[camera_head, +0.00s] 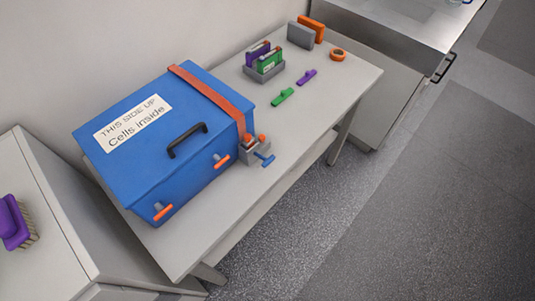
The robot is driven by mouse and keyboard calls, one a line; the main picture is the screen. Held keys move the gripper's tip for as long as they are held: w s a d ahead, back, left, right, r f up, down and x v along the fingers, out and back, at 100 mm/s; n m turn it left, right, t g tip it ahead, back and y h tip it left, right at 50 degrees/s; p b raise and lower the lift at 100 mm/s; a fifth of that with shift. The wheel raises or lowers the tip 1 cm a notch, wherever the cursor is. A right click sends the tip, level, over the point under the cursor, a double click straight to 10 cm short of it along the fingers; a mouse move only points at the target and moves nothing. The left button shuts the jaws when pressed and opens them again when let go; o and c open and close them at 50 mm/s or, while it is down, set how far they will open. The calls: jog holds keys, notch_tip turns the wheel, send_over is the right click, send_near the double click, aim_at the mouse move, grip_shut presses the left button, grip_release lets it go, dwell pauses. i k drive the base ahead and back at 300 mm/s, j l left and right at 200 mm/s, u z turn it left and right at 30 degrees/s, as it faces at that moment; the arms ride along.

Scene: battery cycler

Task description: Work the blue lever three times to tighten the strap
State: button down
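A blue lever (264,160) sticks out from a small grey ratchet block (252,147) with orange parts on top. The block sits at the front right corner of a blue box (150,150). An orange-brown strap (212,91) runs over the box lid and down its front to the ratchet. I cannot tell how tight the strap is. My gripper is not in this view.
The box stands on a grey table (330,92). Behind it on the table are a grey holder (264,74) with purple and green packs, a green clip (283,96), a purple clip (306,77) and an orange tape roll (338,54). Floor (330,220) in front is clear.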

aim_at(268, 162)
jog(key=i+j, duration=0.15)
jog(key=i, duration=0.3)
jog(key=i+j, duration=0.15)
jog(key=i, duration=0.3)
jog(key=u, duration=1.95)
